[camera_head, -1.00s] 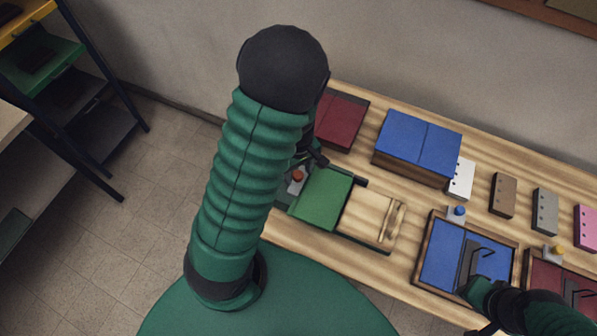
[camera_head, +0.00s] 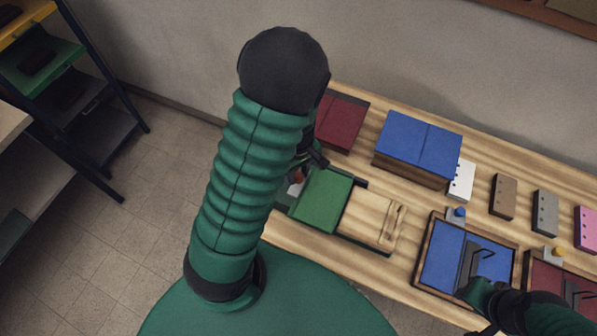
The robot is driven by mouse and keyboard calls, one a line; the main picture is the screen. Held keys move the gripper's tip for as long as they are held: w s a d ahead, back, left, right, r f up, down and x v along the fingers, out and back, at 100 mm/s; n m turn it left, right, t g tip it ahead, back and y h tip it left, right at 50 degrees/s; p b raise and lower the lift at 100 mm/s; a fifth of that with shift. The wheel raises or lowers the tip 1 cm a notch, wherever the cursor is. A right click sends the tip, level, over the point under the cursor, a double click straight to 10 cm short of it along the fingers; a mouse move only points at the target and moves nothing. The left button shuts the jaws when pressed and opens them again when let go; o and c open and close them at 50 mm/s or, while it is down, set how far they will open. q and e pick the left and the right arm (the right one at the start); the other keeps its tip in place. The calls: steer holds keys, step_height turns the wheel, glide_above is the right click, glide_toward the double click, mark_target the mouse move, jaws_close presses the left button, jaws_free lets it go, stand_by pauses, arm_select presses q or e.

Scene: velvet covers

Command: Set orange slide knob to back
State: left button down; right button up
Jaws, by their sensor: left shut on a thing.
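The orange slide knob (camera_head: 298,178) shows as a small patch on a pale plate at the left end of the green panel (camera_head: 323,200). My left arm comes in from the left and hides much of the plate and the knob. My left gripper (camera_head: 307,163), dark and partly hidden behind the arm, is at the knob and shut on it. My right gripper (camera_head: 475,288) is at the lower right, over the front of the blue framed panel (camera_head: 441,254). Its fingers are too dark to tell open from shut.
A wooden sliding panel (camera_head: 370,218) adjoins the green one. A dark red box (camera_head: 340,121) and a blue box (camera_head: 417,146) stand behind. White (camera_head: 461,180), brown (camera_head: 503,196), grey (camera_head: 545,212) and pink (camera_head: 586,229) blocks stand at the right. A blue knob (camera_head: 459,212) and a yellow knob (camera_head: 557,252) are nearby.

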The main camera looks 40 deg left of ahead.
arm_select(q)
steer(key=shift+r, duration=0.1)
stand_by(0.7)
steer(key=a, duration=0.2)
steer(key=s+a+b, duration=0.1)
steer(key=a, duration=0.1)
steer(key=shift+s+a, duration=0.1)
steer(key=shift+a, duration=0.25)
steer(key=c, duration=1.5)
jaws_free()
steer(key=o, duration=0.4)
steer(key=shift+s, duration=0.1)
steer(key=shift+o, duration=0.2)
